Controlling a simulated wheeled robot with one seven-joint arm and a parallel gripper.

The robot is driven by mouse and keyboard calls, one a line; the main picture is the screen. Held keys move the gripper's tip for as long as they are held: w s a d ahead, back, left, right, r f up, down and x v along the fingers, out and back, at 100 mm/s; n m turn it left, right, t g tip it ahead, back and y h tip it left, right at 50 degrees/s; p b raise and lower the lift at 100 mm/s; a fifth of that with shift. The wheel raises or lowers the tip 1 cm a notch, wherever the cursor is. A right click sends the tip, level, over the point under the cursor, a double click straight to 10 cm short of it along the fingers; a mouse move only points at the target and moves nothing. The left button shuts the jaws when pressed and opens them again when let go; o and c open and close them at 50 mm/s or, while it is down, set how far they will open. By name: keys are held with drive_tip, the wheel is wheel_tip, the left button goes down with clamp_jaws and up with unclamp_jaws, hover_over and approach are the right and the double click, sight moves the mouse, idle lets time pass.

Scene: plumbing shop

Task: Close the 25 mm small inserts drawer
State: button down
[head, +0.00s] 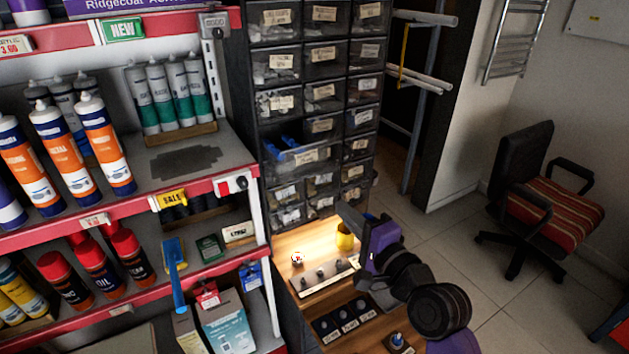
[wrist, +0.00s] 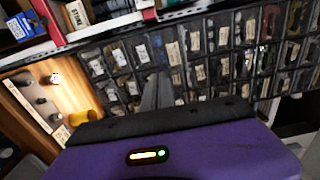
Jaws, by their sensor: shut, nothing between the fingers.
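The drawer cabinet (head: 309,75) stands in the middle of the head view, with rows of dark see-through drawers bearing pale labels. One wide drawer (head: 306,157) below its middle juts out, with blue pieces showing inside; its label is too small to read. My gripper (head: 372,217) is below and to the right of that drawer, in front of the cabinet's lower part and apart from the drawer. In the wrist view the cabinet (wrist: 207,50) runs tilted across the top. My dark fingers (wrist: 157,90) are together there, empty, pointing toward the drawer fronts.
A lit wooden bench (head: 290,243) below the cabinet holds a yellow cup-like object (head: 345,238) and small fittings on a strip. A red-edged shelf (head: 215,183) with bottles and tubes stands at left. Open tiled floor (head: 455,245) and a chair (head: 545,190) are at right.

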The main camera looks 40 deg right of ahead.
drive_tip(key=p+x, duration=0.2)
drive_tip(key=x, duration=1)
drive_tip(key=shift+w+p, duration=0.25)
drive_tip(key=shift+p, duration=0.15)
drive_tip(key=shift+d, duration=0.1)
drive_tip(key=b, duration=0.3)
approach(288, 145)
drive_tip(key=w, duration=0.4)
drive_tip(key=w+f, duration=0.1)
drive_tip(key=shift+w+d, duration=0.35)
drive_tip(key=shift+w, duration=0.05)
drive_tip(key=shift+w+d, duration=0.1)
drive_tip(key=shift+w, duration=0.15)
drive_tip(key=shift+r, duration=0.35)
drive_tip(key=shift+w, duration=0.1)
